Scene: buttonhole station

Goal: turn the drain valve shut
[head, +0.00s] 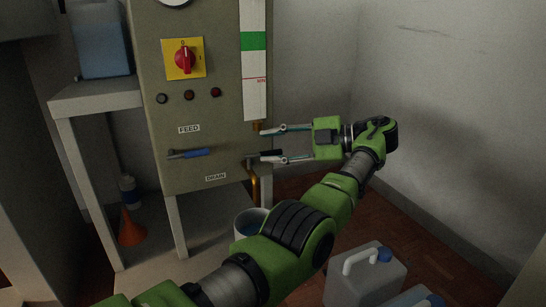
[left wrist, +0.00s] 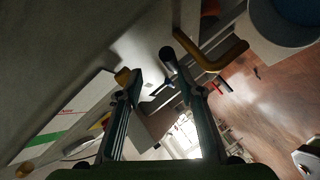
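The drain valve (head: 252,161) sits at the lower right corner of the green-grey cabinet, right of the DRAIN label (head: 215,177). Its dark handle (head: 270,153) points right, roughly level. My left gripper (head: 264,145) is open, reaching in from the right with its fingers one above the other. The lower finger overlaps the handle; I cannot tell whether they touch. In the left wrist view, the open fingers (left wrist: 155,74) spread apart, with the valve's grey round body (left wrist: 168,56) near the right fingertip. The handle is partly hidden there. My right gripper is not in view.
A blue FEED lever (head: 190,153) is left of the drain valve. A brass pipe (head: 254,188) runs down towards a bucket (head: 248,224). A level gauge (head: 254,70) rises above my gripper. A jerrycan (head: 366,275) stands on the floor, right. Walls close off the right side.

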